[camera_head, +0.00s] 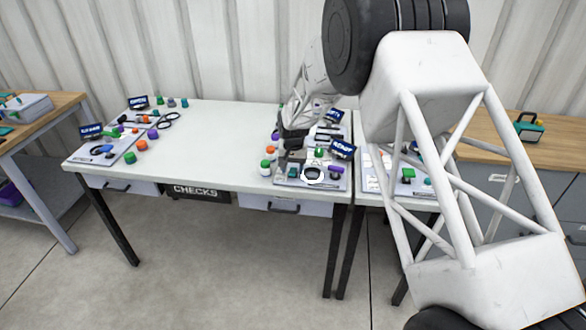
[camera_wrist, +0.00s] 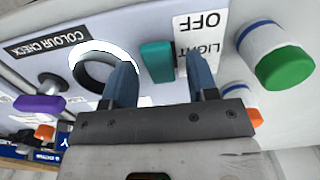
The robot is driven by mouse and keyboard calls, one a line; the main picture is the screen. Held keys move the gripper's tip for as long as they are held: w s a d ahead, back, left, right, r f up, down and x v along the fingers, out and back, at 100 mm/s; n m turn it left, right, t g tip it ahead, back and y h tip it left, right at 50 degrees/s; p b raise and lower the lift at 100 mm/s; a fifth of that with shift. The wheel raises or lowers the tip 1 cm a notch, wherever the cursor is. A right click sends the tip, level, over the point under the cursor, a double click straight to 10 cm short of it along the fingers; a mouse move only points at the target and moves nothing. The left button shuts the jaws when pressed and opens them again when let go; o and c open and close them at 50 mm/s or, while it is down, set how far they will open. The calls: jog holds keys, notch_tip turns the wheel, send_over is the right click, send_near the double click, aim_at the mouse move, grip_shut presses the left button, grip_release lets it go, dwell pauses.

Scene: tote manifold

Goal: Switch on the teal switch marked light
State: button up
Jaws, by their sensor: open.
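The teal switch (camera_wrist: 157,62) stands on a pale panel in the wrist view. Beside it is a white label (camera_wrist: 200,35) reading LIGHT and OFF, upside down in this view. My gripper (camera_wrist: 159,68) is open, with one blue finger on each side of the switch in the picture. I cannot tell whether the fingers touch it.
A black and white ring (camera_wrist: 104,68) lies left of the switch, by a COLOUR CHECK label (camera_wrist: 48,42) and a purple knob (camera_wrist: 40,103). A green-topped white and blue container (camera_wrist: 275,58) stands close on the right. The white table's middle (camera_head: 220,140) is clear.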

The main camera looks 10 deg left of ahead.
aim_at(295, 171)
jog(key=shift+w+r, duration=0.2)
jog(key=shift+r, duration=3.7)
jog(key=s+d+r+t, duration=0.1)
jog(key=s+d+r, duration=1.9)
jog(key=s+d, duration=0.4)
jog(key=s, duration=0.6)
jog(key=s+d+t, duration=0.1)
jog(key=s+d, duration=0.3)
jog(key=s, duration=0.6)
jog(key=s+d+r+t, duration=0.1)
jog(key=s+d, duration=0.3)
jog(key=s, duration=0.7)
